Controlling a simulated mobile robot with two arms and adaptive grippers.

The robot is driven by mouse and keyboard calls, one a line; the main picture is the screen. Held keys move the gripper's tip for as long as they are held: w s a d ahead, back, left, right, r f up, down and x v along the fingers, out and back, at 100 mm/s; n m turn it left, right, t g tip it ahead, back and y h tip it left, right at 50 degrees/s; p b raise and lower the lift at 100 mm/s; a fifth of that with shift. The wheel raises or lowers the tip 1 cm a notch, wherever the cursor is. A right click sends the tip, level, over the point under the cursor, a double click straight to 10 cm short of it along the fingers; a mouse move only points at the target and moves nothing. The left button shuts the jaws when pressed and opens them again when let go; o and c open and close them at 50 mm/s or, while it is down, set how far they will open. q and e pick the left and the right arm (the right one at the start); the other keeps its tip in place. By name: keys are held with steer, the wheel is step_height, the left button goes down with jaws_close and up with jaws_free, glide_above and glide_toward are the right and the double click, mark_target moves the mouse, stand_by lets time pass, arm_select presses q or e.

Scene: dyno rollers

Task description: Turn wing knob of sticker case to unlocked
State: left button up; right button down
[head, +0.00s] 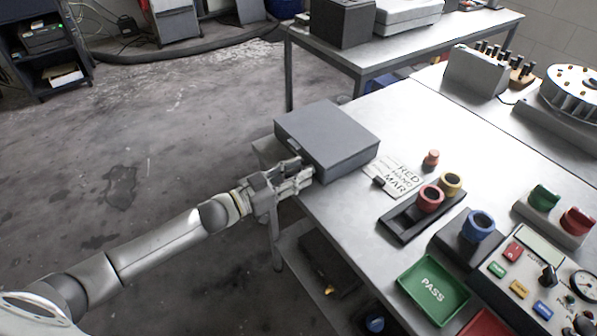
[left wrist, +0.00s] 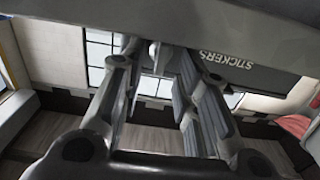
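The sticker case (head: 328,138) is a closed grey box near the left edge of the metal table. In the left wrist view its dark front (left wrist: 265,76) shows the word STICKERS upside down. My left gripper (head: 308,177) is at the front side of the case, reaching in from the left. In the left wrist view its two fingers (left wrist: 158,75) are apart. A small grey part (left wrist: 157,56), apparently the wing knob, shows between the fingertips. I cannot tell whether the fingers touch it or which way it is turned. The knob is hidden in the head view. My right gripper is out of view.
A printed card (head: 398,176) lies right of the case. A dark stand with a red ring (head: 430,198) and a yellow ring, a blue cup (head: 479,225), a green PASS tray (head: 433,290) and a control panel (head: 530,275) are farther right. Open floor lies left of the table.

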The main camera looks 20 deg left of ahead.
arm_select(q)
steer(key=shift+w+d, duration=0.2)
steer(key=shift+w, duration=0.05)
jaws_close()
